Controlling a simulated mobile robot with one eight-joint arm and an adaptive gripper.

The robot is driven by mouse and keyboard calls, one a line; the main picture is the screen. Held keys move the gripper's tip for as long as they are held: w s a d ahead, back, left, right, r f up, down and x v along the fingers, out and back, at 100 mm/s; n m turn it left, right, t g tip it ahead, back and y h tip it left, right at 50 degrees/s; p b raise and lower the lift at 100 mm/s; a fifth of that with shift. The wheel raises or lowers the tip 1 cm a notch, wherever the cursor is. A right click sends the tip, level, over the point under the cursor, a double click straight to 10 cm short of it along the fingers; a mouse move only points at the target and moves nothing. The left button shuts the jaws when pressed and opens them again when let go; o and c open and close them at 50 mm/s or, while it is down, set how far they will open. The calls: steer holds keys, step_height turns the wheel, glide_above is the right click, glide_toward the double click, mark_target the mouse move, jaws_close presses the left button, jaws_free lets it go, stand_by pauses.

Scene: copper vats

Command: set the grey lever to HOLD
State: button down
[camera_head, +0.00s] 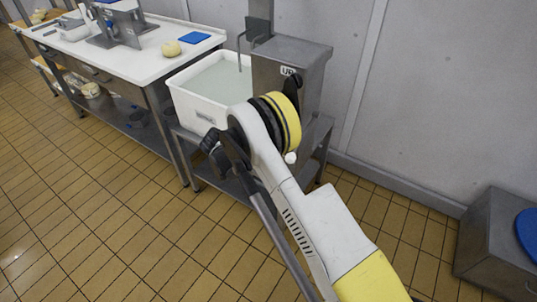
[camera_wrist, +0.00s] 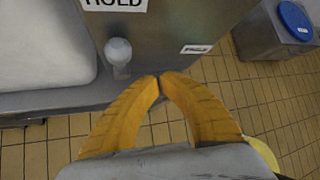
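The lever's pale grey ball knob (camera_wrist: 118,51) shows in the wrist view, on a short stem against the grey metal box (camera_wrist: 185,25). It sits just below the HOLD label (camera_wrist: 114,4), which is cut by the top edge. My gripper (camera_wrist: 159,77) has its yellow fingers together at the tips, with nothing between them. The tips are to the right of and below the knob, apart from it in the picture. In the head view the box (camera_head: 300,54) carries an UP label (camera_head: 288,71); my arm hides much of its front and my gripper.
A second label (camera_wrist: 197,49), too small to read, is on the box's right. A white tub (camera_head: 213,85) of pale liquid stands left of the box. A worktable (camera_head: 110,62) is farther left. A grey bin with a blue lid (camera_head: 527,232) stands at right.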

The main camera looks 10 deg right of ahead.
steer(key=a+p, duration=0.1)
steer(key=a, duration=0.6)
steer(key=shift+w+a+f+p, duration=0.25)
steer(key=shift+w+p, duration=0.1)
steer(key=shift+w, duration=0.1)
